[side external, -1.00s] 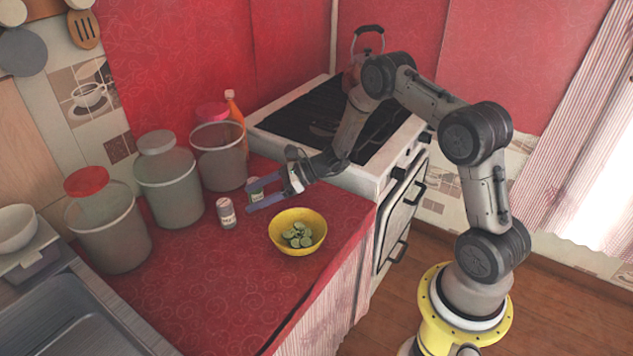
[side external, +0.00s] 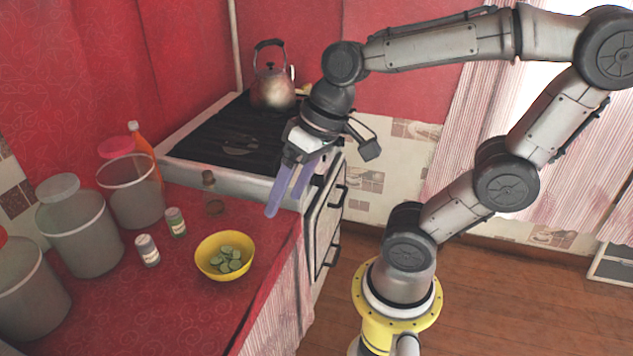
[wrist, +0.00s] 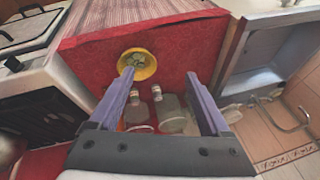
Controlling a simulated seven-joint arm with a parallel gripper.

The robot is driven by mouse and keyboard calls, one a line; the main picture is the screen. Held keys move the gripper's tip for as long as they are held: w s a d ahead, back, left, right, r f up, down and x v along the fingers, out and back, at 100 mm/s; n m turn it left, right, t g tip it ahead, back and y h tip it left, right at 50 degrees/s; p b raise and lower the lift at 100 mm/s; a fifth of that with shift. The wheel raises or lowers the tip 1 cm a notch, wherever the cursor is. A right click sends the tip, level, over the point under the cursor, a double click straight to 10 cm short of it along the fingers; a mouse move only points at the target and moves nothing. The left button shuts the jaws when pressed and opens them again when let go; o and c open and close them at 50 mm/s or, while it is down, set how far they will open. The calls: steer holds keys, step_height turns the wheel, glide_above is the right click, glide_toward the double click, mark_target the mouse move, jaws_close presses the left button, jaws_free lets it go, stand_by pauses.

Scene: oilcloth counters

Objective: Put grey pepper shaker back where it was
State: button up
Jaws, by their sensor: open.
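Two small shakers stand upright on the red counter (side external: 120,320). One is grey with a pale label (side external: 147,250); the other has a grey top and green label (side external: 176,222) and stands nearer the stove. I cannot tell for certain which is the pepper shaker. Both show in the wrist view between my fingers, the pale-label one (wrist: 156,92) right of the green-label one (wrist: 134,96). My gripper (side external: 286,203) is open and empty, raised to the right of both shakers and touching neither. Its spread fingers (wrist: 161,73) also show in the wrist view.
A yellow bowl (side external: 212,268) of green slices stands right of the shakers. A small brown bottle (side external: 212,195) stands near the stove (side external: 200,150). Large canisters (side external: 85,235) line the counter's back. A kettle (side external: 273,90) sits on the stove.

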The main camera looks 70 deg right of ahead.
steer(key=s+d+n+h, duration=0.1)
steer(key=s, duration=0.1)
steer(key=s+d+n+t+h, duration=0.1)
steer(key=d, duration=0.1)
steer(key=shift+s+r+n, duration=0.2)
steer(key=shift+s+n, duration=0.1)
steer(key=shift+s, duration=0.05)
stand_by(0.9)
